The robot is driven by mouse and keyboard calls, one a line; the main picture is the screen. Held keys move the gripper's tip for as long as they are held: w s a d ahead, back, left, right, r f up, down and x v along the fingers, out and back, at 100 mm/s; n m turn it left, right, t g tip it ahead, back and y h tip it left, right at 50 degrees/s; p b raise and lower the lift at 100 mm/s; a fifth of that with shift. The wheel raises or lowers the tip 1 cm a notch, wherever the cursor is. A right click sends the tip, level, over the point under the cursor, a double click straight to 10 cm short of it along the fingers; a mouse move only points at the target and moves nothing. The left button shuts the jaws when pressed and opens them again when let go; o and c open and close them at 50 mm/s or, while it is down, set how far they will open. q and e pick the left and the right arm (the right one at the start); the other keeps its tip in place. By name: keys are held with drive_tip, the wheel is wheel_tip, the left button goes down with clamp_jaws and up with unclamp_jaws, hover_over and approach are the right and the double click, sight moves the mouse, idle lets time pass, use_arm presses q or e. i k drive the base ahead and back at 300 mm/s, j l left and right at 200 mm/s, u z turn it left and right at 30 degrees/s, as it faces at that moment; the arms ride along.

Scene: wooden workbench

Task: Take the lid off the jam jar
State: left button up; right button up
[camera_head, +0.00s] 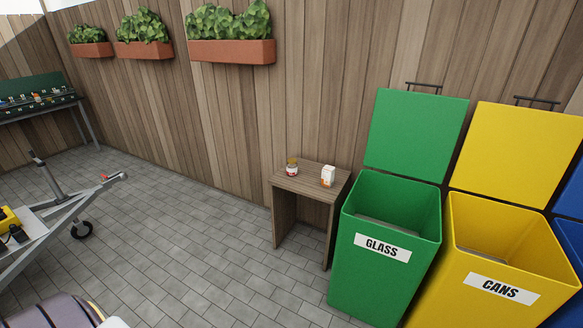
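The jam jar (292,170) stands upright on a small wooden table (312,185) against the wooden fence. It is small in the view, with a pale label with red on it and a brownish top, which looks like the lid sitting on it. Neither of my grippers is in view.
A small white and orange carton (328,176) stands to the right of the jar. An open green GLASS bin (385,245) and a yellow CANS bin (495,255) stand right of the table. A metal trailer (65,205) is at left. Paving (190,240) before the table is clear.

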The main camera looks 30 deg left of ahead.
sight(292, 169)
drive_tip(key=i+j, duration=0.2)
drive_tip(key=j, duration=0.15)
drive_tip(key=i+j+z, duration=0.15)
drive_tip(key=i+j, duration=0.2)
drive_tip(key=j, duration=0.3)
drive_tip(key=i+j+z, duration=0.35)
drive_tip(key=j, duration=0.65)
drive_tip(key=j+z, duration=0.35)
drive_tip(key=j, duration=0.7)
drive_tip(key=j+z, duration=0.35)
drive_tip(key=j, duration=0.7)
drive_tip(key=k+j+z, duration=0.2)
drive_tip(key=j+z, duration=0.15)
drive_tip(key=j, duration=0.7)
drive_tip(key=j+z, duration=0.1)
drive_tip(key=j, duration=0.45)
drive_tip(key=k+j, duration=0.1)
drive_tip(key=j, duration=0.4)
drive_tip(key=k+j+z, duration=0.15)
drive_tip(key=j, duration=0.4)
drive_tip(key=i, duration=0.05)
